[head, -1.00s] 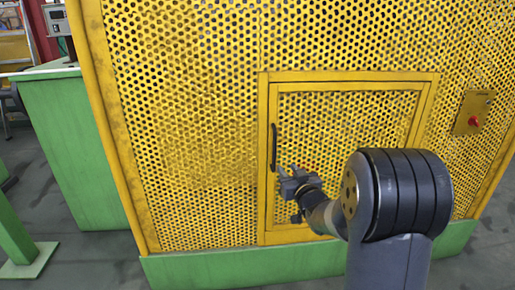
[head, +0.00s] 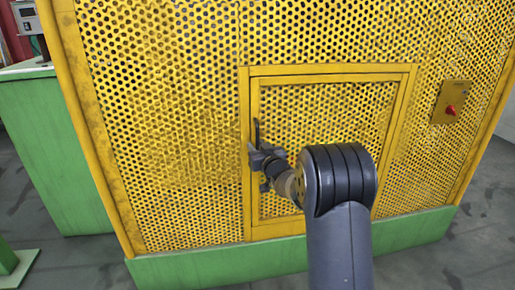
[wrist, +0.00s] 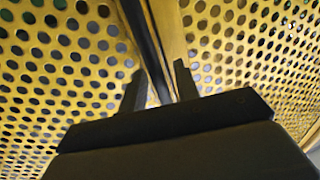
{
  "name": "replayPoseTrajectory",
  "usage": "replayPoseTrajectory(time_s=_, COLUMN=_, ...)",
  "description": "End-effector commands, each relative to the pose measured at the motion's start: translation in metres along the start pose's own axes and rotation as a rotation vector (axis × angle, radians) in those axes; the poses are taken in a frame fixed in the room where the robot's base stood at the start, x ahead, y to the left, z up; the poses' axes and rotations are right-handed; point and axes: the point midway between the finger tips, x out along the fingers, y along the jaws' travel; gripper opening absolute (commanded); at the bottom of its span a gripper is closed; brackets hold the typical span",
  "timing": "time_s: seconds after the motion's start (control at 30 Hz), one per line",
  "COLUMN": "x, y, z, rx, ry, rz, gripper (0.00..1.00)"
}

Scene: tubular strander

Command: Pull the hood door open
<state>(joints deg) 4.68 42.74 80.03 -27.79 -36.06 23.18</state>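The yellow perforated hood door (head: 330,110) sits shut in its frame in the head view. Its dark vertical handle (head: 256,131) is near the door's left edge. My gripper (head: 257,153) is at the lower part of the handle and hides that part. In the wrist view my gripper (wrist: 160,85) has its two fingers apart, one on each side of the dark handle bar (wrist: 147,40). I see a gap between the bar and the left finger, so it is open around the handle, not clamped.
The yellow perforated hood wall (head: 160,130) surrounds the door, above a green base (head: 210,265). A red knob on a yellow panel (head: 452,103) is to the right. A green cabinet (head: 45,150) stands at the left. Grey floor shows at both sides.

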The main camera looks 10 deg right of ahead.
Motion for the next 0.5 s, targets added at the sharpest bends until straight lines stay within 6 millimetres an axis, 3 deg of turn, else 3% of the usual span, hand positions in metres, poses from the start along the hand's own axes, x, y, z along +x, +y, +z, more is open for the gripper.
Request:
replayPoseTrajectory(time_s=0.27, x=0.0015, y=0.0001, z=0.0000, rx=0.000, ry=0.000, rz=0.000, gripper=0.30)
replayPoseTrajectory(time_s=0.5, x=0.0013, y=0.0001, z=0.0000, rx=0.000, ry=0.000, rz=0.000, gripper=0.12)
